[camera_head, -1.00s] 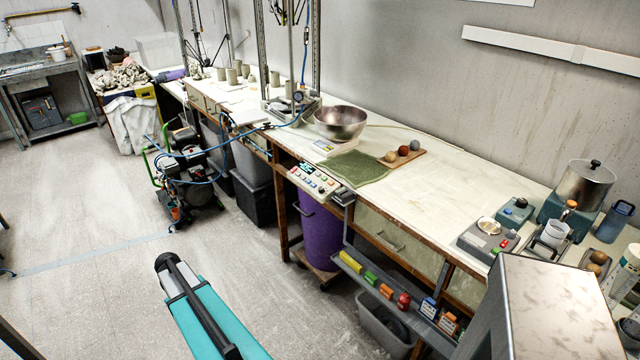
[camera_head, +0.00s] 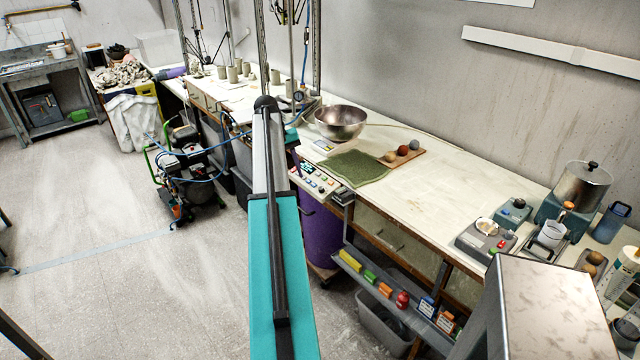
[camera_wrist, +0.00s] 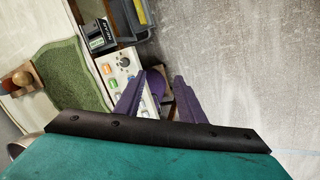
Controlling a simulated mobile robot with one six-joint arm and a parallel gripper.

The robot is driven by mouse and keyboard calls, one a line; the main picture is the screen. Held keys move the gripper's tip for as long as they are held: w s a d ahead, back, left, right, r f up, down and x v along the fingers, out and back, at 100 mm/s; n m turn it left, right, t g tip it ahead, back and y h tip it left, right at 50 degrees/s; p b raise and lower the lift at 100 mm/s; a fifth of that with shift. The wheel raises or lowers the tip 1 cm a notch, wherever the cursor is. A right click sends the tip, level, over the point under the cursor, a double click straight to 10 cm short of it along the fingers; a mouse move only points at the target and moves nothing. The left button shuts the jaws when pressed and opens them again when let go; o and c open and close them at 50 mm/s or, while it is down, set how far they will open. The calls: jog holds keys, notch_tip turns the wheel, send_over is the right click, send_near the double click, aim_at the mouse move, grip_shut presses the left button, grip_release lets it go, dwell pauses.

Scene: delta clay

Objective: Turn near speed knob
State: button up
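A pale control panel (camera_wrist: 122,72) with coloured buttons sits at the bench's front edge; in the head view the panel (camera_head: 322,184) is partly covered by my arm. A dark round knob (camera_wrist: 125,61) shows on the panel in the wrist view. I cannot tell which speed it sets. My gripper (camera_wrist: 157,88) has two purple fingers, spread apart with nothing between them. The left finger overlaps part of the panel in the wrist view. The knob lies left of and beyond the fingers, apart from them. In the head view the fingers are mostly hidden by my arm.
A green mat (camera_head: 358,167), a metal bowl (camera_head: 341,122) and a board with balls (camera_head: 405,153) lie behind the panel. A purple bin (camera_head: 318,235) stands below it. A shelf of small coloured items (camera_head: 385,291) is to the right.

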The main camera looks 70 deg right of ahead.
jog(key=s+d+r+m, duration=0.1)
jog(key=s+d+r, duration=0.3)
jog(key=s+r, duration=0.1)
jog(key=shift+r, duration=0.6)
jog(key=shift+s+d+f, duration=0.1)
jog(key=shift+d, duration=0.05)
